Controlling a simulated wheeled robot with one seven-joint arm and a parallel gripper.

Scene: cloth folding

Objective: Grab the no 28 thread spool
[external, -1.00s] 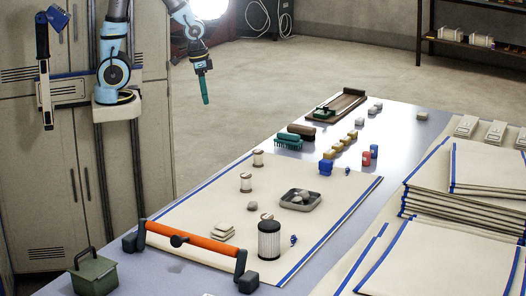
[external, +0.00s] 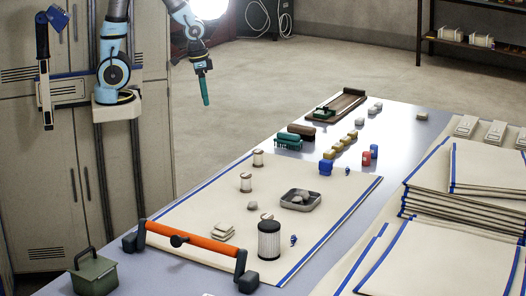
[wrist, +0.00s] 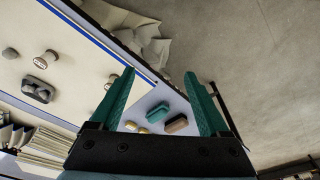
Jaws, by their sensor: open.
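Two small pale thread spools stand upright on the cream cloth: a far one (external: 258,158) and a nearer one (external: 245,182). A larger dark spool-like cylinder (external: 268,240) stands at the cloth's front. No number can be read, so I cannot tell which is no 28. My gripper (external: 204,92) hangs high beyond the table's left edge, apart from everything. In the wrist view my gripper (wrist: 160,71) shows its two green fingers wide apart and empty. Small round-topped objects, one of them pale (wrist: 45,60), lie left of the fingers; their labels are unreadable.
A grey tray (external: 314,200) holds stones on the cloth. An orange-handled bar (external: 192,243) spans the cloth's front edge. A teal brush (external: 288,142) and several small blocks lie behind the cloth. Folded cloths (external: 470,190) are stacked at right. A green box (external: 95,275) stands front left.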

